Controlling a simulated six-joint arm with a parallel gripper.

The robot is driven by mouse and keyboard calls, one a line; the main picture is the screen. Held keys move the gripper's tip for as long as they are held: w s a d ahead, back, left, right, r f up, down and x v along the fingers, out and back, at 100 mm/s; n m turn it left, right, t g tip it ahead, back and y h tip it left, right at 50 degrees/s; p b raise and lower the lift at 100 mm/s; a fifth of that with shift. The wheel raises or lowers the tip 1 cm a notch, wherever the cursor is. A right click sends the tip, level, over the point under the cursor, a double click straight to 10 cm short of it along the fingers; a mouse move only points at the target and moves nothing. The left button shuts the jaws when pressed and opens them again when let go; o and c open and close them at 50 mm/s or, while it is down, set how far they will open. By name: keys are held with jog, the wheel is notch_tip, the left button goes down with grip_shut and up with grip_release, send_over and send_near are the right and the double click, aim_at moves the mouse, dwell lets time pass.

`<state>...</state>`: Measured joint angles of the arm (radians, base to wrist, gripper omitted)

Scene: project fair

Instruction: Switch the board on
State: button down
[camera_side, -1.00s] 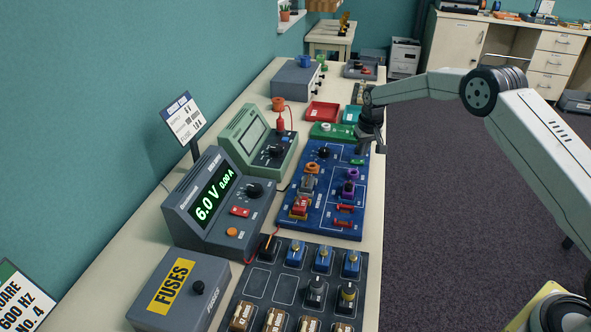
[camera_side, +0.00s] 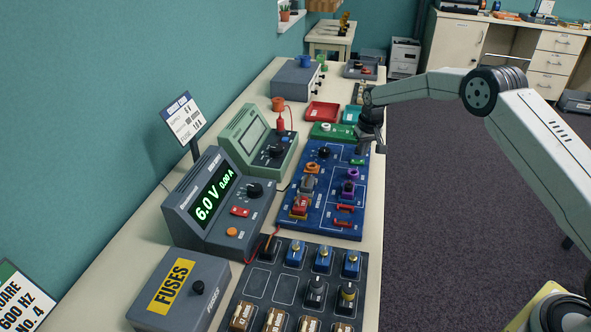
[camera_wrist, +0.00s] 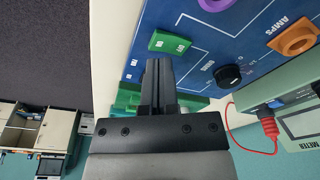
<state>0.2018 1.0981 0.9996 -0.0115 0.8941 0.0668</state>
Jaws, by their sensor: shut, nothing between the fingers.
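The blue board (camera_side: 327,219) lies on the bench and carries several coloured parts. Its green switch block (camera_wrist: 170,43), with white lettering, sits near the board's edge in the wrist view; in the side view the green block (camera_side: 357,162) is just below my gripper. My gripper (camera_wrist: 158,62) is shut and empty, its tips close to the green block but apart from it in the picture. In the side view my gripper (camera_side: 368,148) hangs over the board's far right corner; its height above the board is hard to tell. The power supply display (camera_side: 215,192) reads 6.0 V and 0.00 A.
A black knob (camera_wrist: 229,75) and an orange AMPS ring (camera_wrist: 294,38) are on the board. A green meter (camera_side: 262,141) stands left of it. A dark tray of parts (camera_side: 262,283) lies nearer the camera. Red (camera_side: 322,111) and teal trays lie behind. Open floor is right of the bench.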

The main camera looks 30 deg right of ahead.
aim_at(362, 162)
jog(key=shift+f, duration=1.15)
dwell(1.5)
jog(key=shift+r, duration=3.5)
jog(key=s+a+r+n, duration=0.15)
jog(key=s+a, duration=0.25)
jog(key=s, duration=0.4)
jog(key=s+a+r, duration=0.3)
jog(key=s+a, duration=0.2)
jog(key=s, duration=0.3)
jog(key=s+a, duration=0.2)
jog(key=s, duration=0.7)
jog(key=s+a+f+n, duration=0.1)
jog(key=s, duration=0.7)
jog(key=shift+s+a+f+t, duration=0.25)
jog(key=shift+s+a+t, duration=0.15)
jog(key=shift+n, duration=0.25)
